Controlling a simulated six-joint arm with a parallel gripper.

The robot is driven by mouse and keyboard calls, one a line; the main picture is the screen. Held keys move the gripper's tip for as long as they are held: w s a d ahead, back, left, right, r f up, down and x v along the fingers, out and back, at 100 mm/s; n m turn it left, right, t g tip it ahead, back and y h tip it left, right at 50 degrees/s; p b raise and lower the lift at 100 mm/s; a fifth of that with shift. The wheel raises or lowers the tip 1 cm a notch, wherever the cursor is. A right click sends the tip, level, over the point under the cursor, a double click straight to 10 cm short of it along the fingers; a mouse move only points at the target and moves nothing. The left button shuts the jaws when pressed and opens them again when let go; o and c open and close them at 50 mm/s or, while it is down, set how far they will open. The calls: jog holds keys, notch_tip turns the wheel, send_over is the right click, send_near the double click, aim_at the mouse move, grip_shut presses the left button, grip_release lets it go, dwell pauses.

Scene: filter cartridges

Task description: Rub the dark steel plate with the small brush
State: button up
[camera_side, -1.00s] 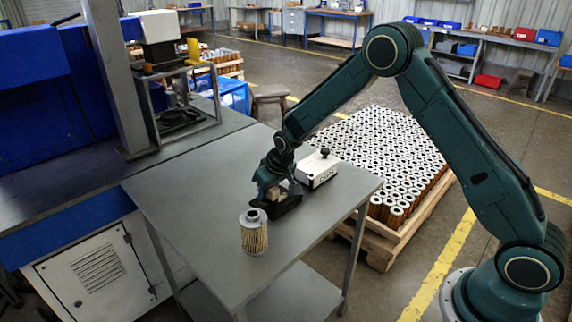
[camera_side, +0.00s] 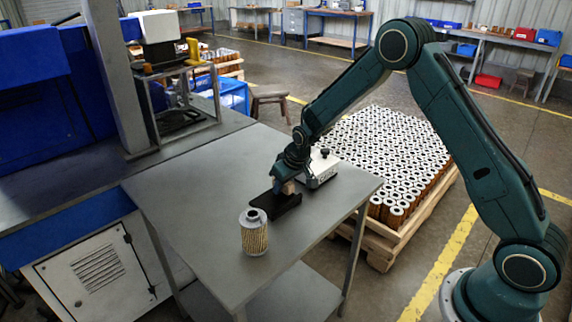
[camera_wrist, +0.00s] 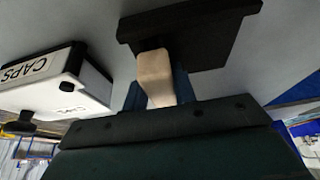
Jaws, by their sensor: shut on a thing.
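The dark steel plate (camera_side: 270,205) lies on the grey table; in the wrist view it is the black stepped shape (camera_wrist: 215,35) at the top. My gripper (camera_side: 286,184) is over the plate's far right end. It is shut on the small brush (camera_side: 289,188), of which a pale wooden part shows. In the wrist view the brush (camera_wrist: 155,78) sits between my blue fingers, its end overlapping the plate's edge. The bristles are hidden, and I cannot tell whether they touch the plate.
A white box (camera_side: 321,170) marked CAPS, with a black knob, stands close to the right of my gripper. A filter cartridge (camera_side: 254,235) stands upright near the plate's front end. The table's left part is clear. A pallet of cartridges (camera_side: 390,150) stands behind the table's right edge.

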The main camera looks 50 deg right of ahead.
aim_at(259, 205)
jog(key=shift+a, duration=4.15)
jog(key=shift+d, duration=4.75)
jog(key=shift+d+r, duration=0.1)
jog(key=shift+d, duration=0.1)
jog(key=shift+r, duration=4.05)
jog(key=shift+a, duration=0.15)
